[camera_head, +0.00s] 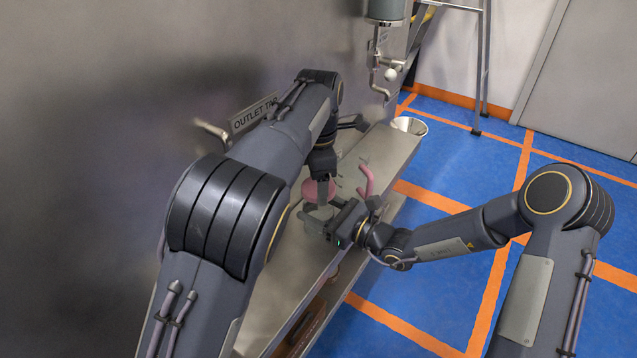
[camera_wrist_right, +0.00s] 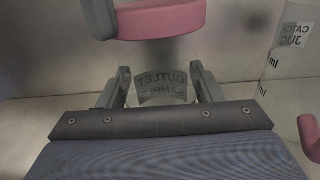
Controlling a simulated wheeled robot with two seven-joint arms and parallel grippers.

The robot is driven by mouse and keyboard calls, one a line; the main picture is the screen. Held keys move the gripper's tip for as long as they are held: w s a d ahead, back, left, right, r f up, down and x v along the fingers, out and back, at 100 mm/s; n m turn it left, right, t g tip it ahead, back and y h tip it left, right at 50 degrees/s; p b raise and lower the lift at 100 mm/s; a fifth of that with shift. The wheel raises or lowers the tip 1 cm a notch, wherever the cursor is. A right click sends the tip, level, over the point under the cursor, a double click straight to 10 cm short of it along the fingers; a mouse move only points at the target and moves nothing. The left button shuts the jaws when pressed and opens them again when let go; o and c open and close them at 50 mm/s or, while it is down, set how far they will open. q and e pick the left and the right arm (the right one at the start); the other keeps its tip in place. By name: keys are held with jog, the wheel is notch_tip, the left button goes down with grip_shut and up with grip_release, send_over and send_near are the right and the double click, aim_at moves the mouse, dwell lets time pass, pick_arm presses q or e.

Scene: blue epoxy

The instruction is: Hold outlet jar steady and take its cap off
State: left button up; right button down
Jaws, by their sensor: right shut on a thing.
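The outlet jar (camera_wrist_right: 160,90) is clear, with an "OUTLET SAMPLE" label that reads mirrored in the right wrist view. My right gripper (camera_wrist_right: 160,92) is shut on it, with one finger on each side. In the head view this gripper (camera_head: 325,222) comes from the right, low over the metal shelf. The pink cap (camera_head: 316,189) is above the jar and also shows at the top of the wrist view (camera_wrist_right: 165,22). My left gripper (camera_head: 323,188) points down at the cap, one grey finger against its side. Its other finger is hidden.
A clear catch jug (camera_wrist_right: 290,70) with a pink handle (camera_head: 367,180) stands close beside the jar. The metal shelf (camera_head: 385,150) runs along a steel wall with an outlet tap sign (camera_head: 254,114).

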pick_arm(q)
jog(key=shift+r, duration=2)
pick_arm(e)
jog(key=shift+c, duration=1.6)
grip_release()
